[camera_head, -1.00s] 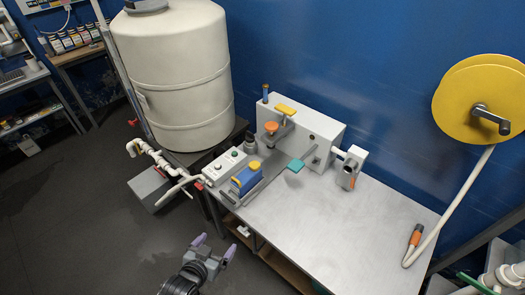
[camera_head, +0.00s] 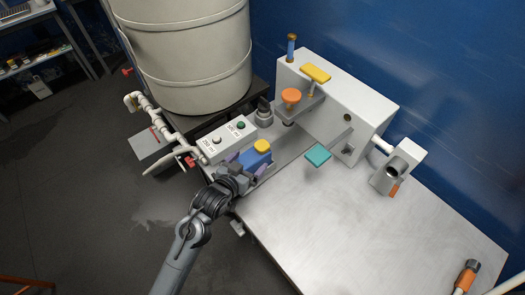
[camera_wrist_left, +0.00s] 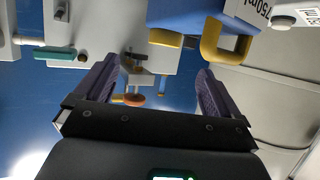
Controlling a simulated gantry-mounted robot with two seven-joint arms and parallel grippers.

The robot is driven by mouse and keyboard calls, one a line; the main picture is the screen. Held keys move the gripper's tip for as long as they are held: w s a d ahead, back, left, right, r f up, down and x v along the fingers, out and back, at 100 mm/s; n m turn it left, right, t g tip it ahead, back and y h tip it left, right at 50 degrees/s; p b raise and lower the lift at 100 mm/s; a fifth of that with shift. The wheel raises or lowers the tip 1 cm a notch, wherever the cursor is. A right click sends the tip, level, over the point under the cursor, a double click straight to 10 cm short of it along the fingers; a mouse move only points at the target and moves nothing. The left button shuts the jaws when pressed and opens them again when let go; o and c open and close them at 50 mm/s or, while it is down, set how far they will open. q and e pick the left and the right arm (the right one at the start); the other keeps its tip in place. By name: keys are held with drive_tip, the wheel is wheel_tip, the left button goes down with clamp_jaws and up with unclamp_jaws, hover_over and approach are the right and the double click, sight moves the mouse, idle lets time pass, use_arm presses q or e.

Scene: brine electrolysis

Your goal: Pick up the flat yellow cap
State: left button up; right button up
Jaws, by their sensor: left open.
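A rounder yellow cap (camera_head: 262,146) tops the blue container (camera_head: 257,161) at the table's left edge; I cannot tell which yellow piece the task means. My left gripper (camera_head: 247,168) is open beside the blue container, partly covering it. In the left wrist view, the blue container (camera_wrist_left: 195,14) with its yellow handle (camera_wrist_left: 225,42) and yellow cap (camera_wrist_left: 166,38) appears upside down, beyond the open fingers (camera_wrist_left: 155,82). Nothing is between the fingers. My right gripper is out of view.
The white machine (camera_head: 345,95) carries an orange knob (camera_head: 291,96) and a teal plate (camera_head: 318,155). A button box (camera_head: 228,138) and a large tank (camera_head: 185,55) stand at left.

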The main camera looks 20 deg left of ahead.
sight(262, 145)
use_arm(q)
drive_tip(key=x, duration=0.3)
drive_tip(key=b+x, duration=0.1)
drive_tip(key=x, duration=0.1)
drive_tip(key=shift+w+a+r, duration=0.1)
drive_tip(key=shift+r, duration=0.15)
drive_tip(key=shift+a+b+x, duration=0.2)
drive_tip(key=shift+b+x, duration=0.15)
drive_tip(key=shift+x, duration=1.3)
drive_tip(key=shift+a+b+x, duration=0.25)
drive_tip(key=shift+b+x, duration=0.1)
drive_tip(key=shift+x, duration=1.3)
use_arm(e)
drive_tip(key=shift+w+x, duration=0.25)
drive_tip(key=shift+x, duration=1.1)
use_arm(q)
drive_tip(key=shift+d, duration=0.15)
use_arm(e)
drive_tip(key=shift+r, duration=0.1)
use_arm(q)
drive_tip(key=c, duration=1)
drive_tip(key=shift+c, duration=0.2)
